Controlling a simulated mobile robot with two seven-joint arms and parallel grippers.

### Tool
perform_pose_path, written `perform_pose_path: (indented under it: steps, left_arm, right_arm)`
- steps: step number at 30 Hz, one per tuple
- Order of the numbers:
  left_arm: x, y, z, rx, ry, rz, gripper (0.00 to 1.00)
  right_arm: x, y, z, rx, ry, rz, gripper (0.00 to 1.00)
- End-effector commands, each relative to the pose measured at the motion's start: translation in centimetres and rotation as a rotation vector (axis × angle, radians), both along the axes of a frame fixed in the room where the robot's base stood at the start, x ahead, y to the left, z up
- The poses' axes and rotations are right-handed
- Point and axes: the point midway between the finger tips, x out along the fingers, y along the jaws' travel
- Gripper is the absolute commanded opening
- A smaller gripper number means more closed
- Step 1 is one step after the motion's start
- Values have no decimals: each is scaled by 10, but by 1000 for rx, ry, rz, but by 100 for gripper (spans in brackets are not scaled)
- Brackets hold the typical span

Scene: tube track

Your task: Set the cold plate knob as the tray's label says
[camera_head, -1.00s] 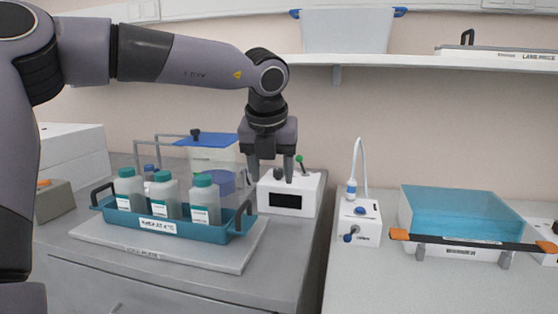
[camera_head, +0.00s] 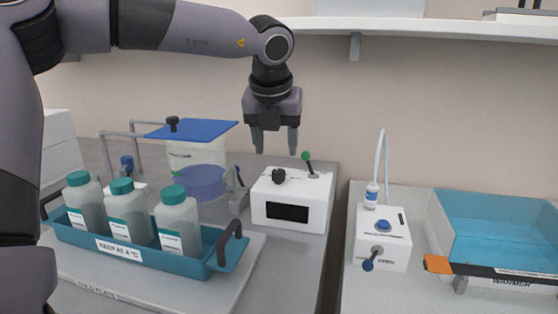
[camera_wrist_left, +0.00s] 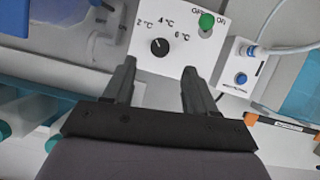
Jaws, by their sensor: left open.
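The tray (camera_head: 190,262) is blue with dark handles and holds several teal-capped bottles. Its white label (camera_head: 119,249) reads "KEEP AT 4 °C". The tray sits on the cold plate (camera_head: 235,285). The black knob (camera_head: 279,176) is on top of a white control box (camera_head: 262,210). In the left wrist view the knob (camera_wrist_left: 159,46) is ringed by 2, 4 and 6 °C marks, and its pale pointer seems turned up-left, toward 2 °C. My left gripper (camera_head: 275,146) is open and empty above the box, apart from the knob. My right gripper is out of view.
A green-tipped switch (camera_head: 307,162) marked OFF and ON stands beside the knob. A lidded clear bath (camera_head: 195,145) is behind the tray.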

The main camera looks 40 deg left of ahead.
Motion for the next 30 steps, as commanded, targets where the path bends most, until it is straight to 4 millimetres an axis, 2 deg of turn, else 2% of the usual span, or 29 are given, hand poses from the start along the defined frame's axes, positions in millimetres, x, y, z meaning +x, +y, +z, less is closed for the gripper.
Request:
perform_pose_path:
  steps: [5, 12, 18, 28, 29, 30]
  left_arm:
    - [2, 2, -9, -2, 2, 0, 57]
    - [13, 10, -42, -2, 2, 0, 57]
    - [20, 15, -62, -2, 1, 1, 57]
    - [22, 16, -66, -1, -2, 0, 57]
    - [22, 16, -66, -1, -2, 0, 50]
    - [22, 16, -66, -1, -2, 0, 37]
  right_arm:
    - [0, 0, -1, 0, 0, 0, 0]
    - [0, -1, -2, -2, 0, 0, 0]
    - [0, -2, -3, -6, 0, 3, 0]
    - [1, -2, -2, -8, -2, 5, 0]
    - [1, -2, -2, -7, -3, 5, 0]
    - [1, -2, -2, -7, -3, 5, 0]
